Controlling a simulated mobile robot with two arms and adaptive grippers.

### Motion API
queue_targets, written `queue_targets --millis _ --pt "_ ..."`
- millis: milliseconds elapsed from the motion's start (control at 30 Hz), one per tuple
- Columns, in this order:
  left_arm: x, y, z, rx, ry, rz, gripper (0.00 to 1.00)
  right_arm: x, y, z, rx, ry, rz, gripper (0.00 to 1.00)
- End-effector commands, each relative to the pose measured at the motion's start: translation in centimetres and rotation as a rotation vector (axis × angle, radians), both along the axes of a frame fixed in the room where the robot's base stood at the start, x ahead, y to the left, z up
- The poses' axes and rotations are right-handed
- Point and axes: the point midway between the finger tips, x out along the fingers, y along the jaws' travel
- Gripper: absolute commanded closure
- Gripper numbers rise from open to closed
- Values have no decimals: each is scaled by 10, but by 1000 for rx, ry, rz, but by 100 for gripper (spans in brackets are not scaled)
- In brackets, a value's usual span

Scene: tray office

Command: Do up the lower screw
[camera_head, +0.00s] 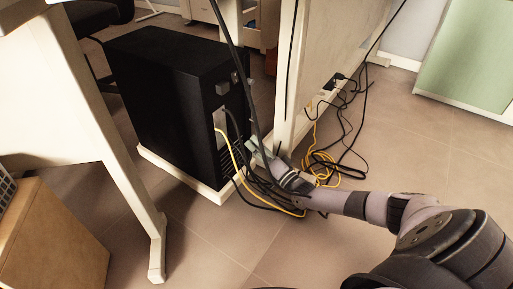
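A black computer tower (160,95) stands on a low white base (180,170) on the floor, its back panel facing right, towards my arm. A light metal port strip (220,122) and plugged-in cables show on that panel. I cannot make out a lower screw; the panel's lower part is dark and partly covered by cables and my gripper. My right gripper (262,156) is low beside the panel's right edge, among the cables. Its fingertips are small and partly hidden, so I cannot tell whether it is open or touching the tower. My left gripper is not in view.
Yellow and black cables (322,160) lie tangled on the floor around my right wrist. A desk leg (292,85) and panel stand just right of the tower. Another desk leg (130,170) and a wooden cabinet (50,245) are at left. Tiled floor is clear in front.

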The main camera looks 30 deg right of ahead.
Motion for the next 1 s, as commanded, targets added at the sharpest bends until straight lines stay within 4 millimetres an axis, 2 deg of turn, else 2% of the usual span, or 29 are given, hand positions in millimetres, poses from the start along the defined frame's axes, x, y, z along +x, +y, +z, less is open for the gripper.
queue_targets --millis 33,367,767,1000 --pt "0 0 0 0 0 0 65 0 0 0 0 0 0 77" --pt "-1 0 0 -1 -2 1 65 0 0 0 0 0 0 99" --pt "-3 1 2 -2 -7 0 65 -1 0 0 11 4 -1 100" --pt "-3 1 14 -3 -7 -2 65 -1 1 3 94 39 -1 100"
